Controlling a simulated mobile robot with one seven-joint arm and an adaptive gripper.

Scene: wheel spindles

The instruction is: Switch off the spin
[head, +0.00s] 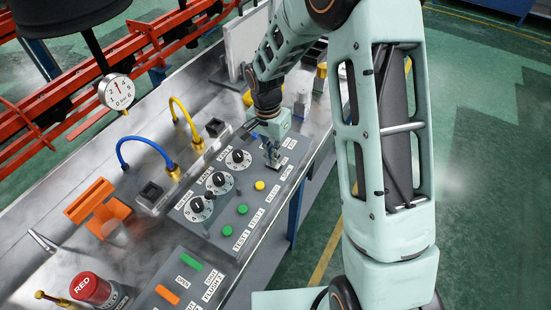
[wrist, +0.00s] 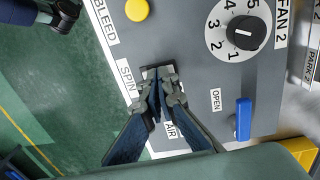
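The control panel (head: 212,215) lies on the metal bench. In the wrist view, the SPIN label (wrist: 127,77) is on the panel (wrist: 190,50), left of a small dark switch plate (wrist: 150,70). My gripper (wrist: 158,98) is over this plate, its fingertips close together and apparently shut. The fingers cover most of the plate; I cannot see the switch's lever, its position, or whether the tips touch it. In the head view my gripper (head: 271,158) points down at the panel's far right end.
A yellow button (wrist: 137,10), the FAN 2 dial (wrist: 238,32) and a blue lever (wrist: 243,119) surround my gripper. Green buttons (head: 242,209) are nearer on the panel. Blue (head: 146,139) and yellow (head: 183,107) hoses stand behind. The bench's right edge drops to green floor.

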